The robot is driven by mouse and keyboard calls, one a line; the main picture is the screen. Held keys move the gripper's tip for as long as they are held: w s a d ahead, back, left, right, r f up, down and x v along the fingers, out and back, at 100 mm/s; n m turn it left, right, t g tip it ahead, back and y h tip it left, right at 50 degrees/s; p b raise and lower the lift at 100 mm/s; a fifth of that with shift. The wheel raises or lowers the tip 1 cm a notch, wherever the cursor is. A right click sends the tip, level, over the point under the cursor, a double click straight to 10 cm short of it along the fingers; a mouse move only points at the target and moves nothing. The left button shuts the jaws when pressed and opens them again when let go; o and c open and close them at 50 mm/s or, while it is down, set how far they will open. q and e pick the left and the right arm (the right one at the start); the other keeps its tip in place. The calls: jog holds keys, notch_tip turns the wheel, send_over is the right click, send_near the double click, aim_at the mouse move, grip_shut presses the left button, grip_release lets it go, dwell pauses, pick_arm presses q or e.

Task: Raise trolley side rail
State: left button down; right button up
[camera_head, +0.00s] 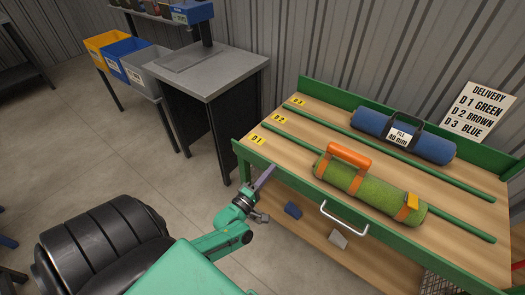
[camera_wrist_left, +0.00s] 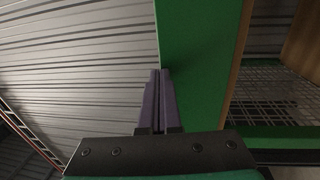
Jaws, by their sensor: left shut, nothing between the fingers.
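The trolley is a green-edged wooden deck (camera_head: 300,150) on the right in the head view. A green rail (camera_head: 290,183) runs along its near long side, with a silver handle (camera_head: 343,217) on it. My left gripper (camera_head: 265,175) is shut and empty at the near left corner of the trolley, left of the handle; whether it touches the rail I cannot tell. In the left wrist view the purple fingers (camera_wrist_left: 158,92) are closed together beside a green panel (camera_wrist_left: 200,60) of the trolley. My right gripper is not in view.
A green turf roll (camera_head: 365,188) with orange straps and a blue roll (camera_head: 400,135) lie on the deck between green bars. A lower shelf holds a small blue block (camera_head: 292,210) and a grey block (camera_head: 338,240). A grey-topped bench (camera_head: 205,70) stands behind left.

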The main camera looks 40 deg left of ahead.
pick_arm(q)
jog(key=shift+w+r, duration=0.25)
jog(key=shift+w, duration=0.45)
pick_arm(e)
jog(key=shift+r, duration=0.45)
pick_arm(q)
jog(key=shift+r, duration=0.15)
